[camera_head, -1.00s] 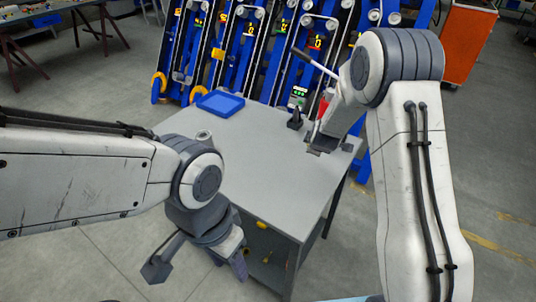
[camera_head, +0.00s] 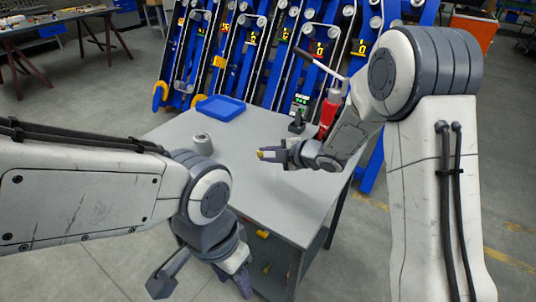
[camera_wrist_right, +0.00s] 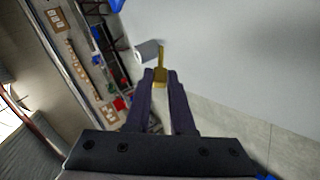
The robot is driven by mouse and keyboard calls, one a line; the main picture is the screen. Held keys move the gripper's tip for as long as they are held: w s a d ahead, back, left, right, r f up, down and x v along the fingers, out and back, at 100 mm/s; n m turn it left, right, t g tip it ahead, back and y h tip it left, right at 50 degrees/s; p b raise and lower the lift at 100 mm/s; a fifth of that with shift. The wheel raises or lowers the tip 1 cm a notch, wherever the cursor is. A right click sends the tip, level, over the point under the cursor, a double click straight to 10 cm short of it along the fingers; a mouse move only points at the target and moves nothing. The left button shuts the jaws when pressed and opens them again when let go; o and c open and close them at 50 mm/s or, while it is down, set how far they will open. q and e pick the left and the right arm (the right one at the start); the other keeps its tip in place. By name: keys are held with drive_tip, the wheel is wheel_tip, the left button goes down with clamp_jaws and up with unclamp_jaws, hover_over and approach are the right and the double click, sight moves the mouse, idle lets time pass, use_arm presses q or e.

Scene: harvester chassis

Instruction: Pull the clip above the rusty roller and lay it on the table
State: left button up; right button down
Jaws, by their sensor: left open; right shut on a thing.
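My right gripper (camera_head: 277,154) is over the right half of the grey table (camera_head: 240,185), pointing left. It is shut on a small yellow clip (camera_head: 263,155). In the right wrist view the clip (camera_wrist_right: 160,77) is pinched between the fingertips, and a thin yellow part sticks out beyond them. My left gripper (camera_head: 205,279) is open and empty, low beside the table's front left edge. The rollers (camera_head: 303,20) are on the blue frames behind the table; I cannot tell which one is rusty.
A blue tray (camera_head: 220,107) lies at the table's back left, with a grey cylindrical part (camera_head: 203,146) in front of it. A small black object (camera_head: 297,122) and a red object (camera_head: 328,112) are near the back right. The table's middle is clear.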

wheel_tip(320, 180, down, 8)
drive_tip(key=b, duration=0.6)
drive_tip(key=shift+f, duration=0.15)
drive_tip(key=c, duration=0.7)
unclamp_jaws()
drive_tip(key=v, duration=1)
drive_tip(key=shift+d+r+p, duration=0.2)
drive_tip(key=shift+p, duration=0.15)
